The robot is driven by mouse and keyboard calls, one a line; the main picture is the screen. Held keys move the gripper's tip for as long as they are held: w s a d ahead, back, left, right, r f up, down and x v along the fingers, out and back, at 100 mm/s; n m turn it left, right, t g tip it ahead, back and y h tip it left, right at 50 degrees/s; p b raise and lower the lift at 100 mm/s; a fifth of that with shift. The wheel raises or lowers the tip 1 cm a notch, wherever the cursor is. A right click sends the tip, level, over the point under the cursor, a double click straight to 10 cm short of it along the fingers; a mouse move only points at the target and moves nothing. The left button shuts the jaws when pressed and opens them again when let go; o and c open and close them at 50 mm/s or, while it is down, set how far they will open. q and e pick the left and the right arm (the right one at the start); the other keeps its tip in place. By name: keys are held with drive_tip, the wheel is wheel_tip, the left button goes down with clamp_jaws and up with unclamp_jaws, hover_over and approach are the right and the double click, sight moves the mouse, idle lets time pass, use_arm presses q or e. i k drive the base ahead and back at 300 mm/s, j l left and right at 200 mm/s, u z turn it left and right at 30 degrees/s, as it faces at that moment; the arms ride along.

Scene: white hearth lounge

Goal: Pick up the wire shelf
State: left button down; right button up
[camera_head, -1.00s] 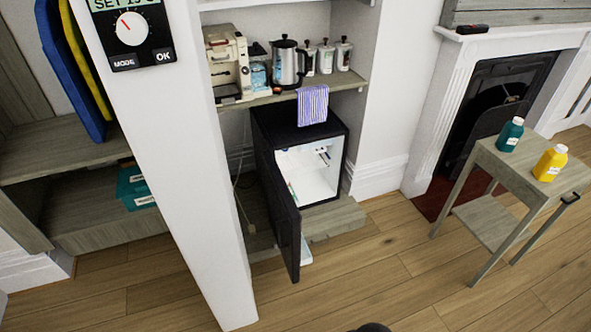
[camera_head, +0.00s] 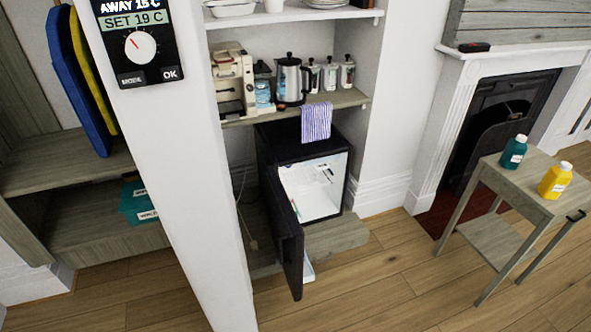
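A small black fridge (camera_head: 267,150) stands on a low wooden plinth below the counter, with its door (camera_head: 289,240) swung open toward me. Its white lit interior (camera_head: 305,195) shows. A small pale and dark item (camera_head: 326,174) is inside, toward the upper right; it is too small to tell whether it is the wire shelf. I cannot make out a wire shelf clearly anywhere else. Neither of my grippers is in view.
A striped cloth (camera_head: 316,121) hangs over the counter edge above the fridge. A white post (camera_head: 190,200) stands to its left. A small wooden table (camera_head: 520,185) with a teal bottle (camera_head: 513,152) and a yellow bottle (camera_head: 554,181) stands at right. The floor (camera_head: 390,285) in front is clear.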

sight(284, 172)
drive_tip(key=i+l, duration=0.15)
drive_tip(key=l, duration=0.15)
drive_tip(key=i+l, duration=0.15)
drive_tip(key=l, duration=0.15)
drive_tip(key=i+l, duration=0.15)
drive_tip(key=l, duration=0.15)
drive_tip(key=i+l, duration=0.1)
drive_tip(key=l, duration=0.25)
